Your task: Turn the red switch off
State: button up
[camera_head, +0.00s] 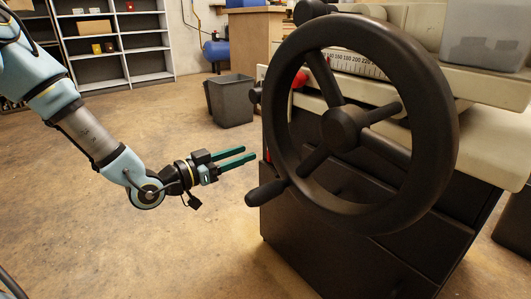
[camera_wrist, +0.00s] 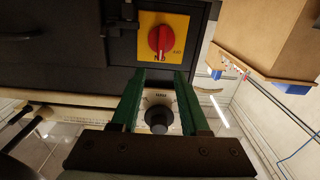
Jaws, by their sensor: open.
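The red switch (camera_wrist: 160,40) is a round rotary knob on a yellow square plate (camera_wrist: 180,22), fixed to a dark panel in the wrist view. Its raised grip stands roughly upright in the picture, with lettering around it too small to read surely. My gripper (camera_wrist: 160,74) is open and empty, its two green fingers pointing toward the switch. The fingertips show just below the plate, apparently apart from it. In the head view my gripper (camera_head: 249,153) is left of the dark machine cabinet (camera_head: 330,245). The switch's face is not clearly visible there.
A large black handwheel (camera_head: 440,140) with a handle (camera_head: 266,192) stands in front of the machine, close to my gripper. A black knob (camera_wrist: 157,118) on a pale dial shows between my fingers. A grey bin (camera_head: 231,102) stands behind; the floor (camera_head: 160,240) at left is clear.

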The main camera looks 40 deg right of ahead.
jog(key=d+b, duration=0.2)
jog(key=d, duration=0.6)
jog(key=shift+s, duration=0.2)
grip_shut()
